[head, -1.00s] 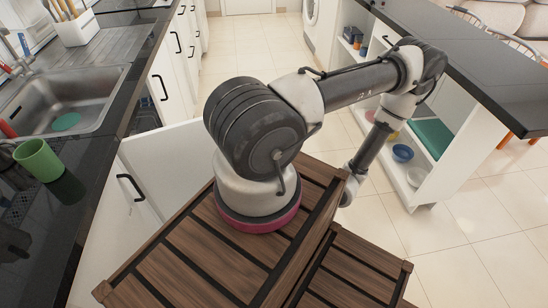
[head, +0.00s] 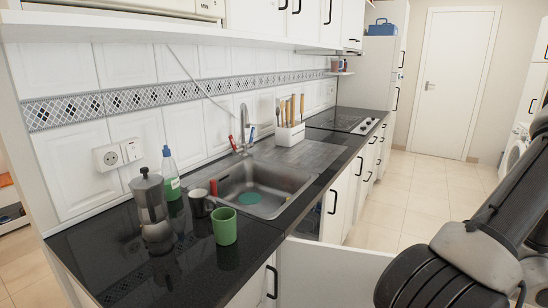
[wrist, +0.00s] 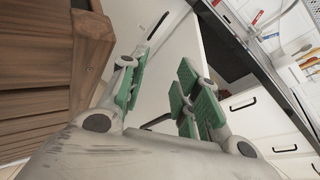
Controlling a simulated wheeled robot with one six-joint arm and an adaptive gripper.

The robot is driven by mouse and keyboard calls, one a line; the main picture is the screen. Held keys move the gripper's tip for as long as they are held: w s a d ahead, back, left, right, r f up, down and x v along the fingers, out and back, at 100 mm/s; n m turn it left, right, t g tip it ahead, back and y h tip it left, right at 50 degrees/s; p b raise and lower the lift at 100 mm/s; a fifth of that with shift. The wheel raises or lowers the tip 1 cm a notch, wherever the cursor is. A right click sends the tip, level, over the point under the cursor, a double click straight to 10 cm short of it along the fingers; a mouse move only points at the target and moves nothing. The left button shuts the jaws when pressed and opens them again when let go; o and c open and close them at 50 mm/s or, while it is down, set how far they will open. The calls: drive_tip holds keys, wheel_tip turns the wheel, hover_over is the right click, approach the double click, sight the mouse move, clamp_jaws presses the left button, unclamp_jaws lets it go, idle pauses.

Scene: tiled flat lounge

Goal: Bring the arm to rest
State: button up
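My arm (head: 455,268) shows only in part, at the lower right edge of the head view, as a dark ribbed joint and a pale link. The rest of it is out of that view. My gripper (wrist: 164,84) is seen in the wrist view, with green pads on its fingers. The fingers stand apart with nothing between them, so it is open and empty. Behind the fingers are white cabinet fronts.
An open white cabinet door (head: 330,275) juts out near my arm. The tiled floor towards the back door (head: 455,85) is clear.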

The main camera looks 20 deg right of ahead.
drive_tip(key=w+a+r+n+g+h, duration=0.1)
drive_tip(key=a+r+n+h, duration=0.2)
drive_tip(key=r+n, duration=0.4)
drive_tip(key=w+a+r+n+g+h, duration=0.1)
drive_tip(key=a+r+n+h, duration=0.3)
drive_tip(key=r, duration=0.7)
drive_tip(key=w+a+r+n+g+h, duration=0.2)
drive_tip(key=a+r+n, duration=0.4)
drive_tip(key=r+n, duration=0.3)
drive_tip(key=shift+a+r+n+g+h, duration=0.2)
drive_tip(key=shift+r+n+g+h, duration=0.1)
drive_tip(key=shift+n+h, duration=0.65)
drive_tip(key=shift+w, duration=0.1)
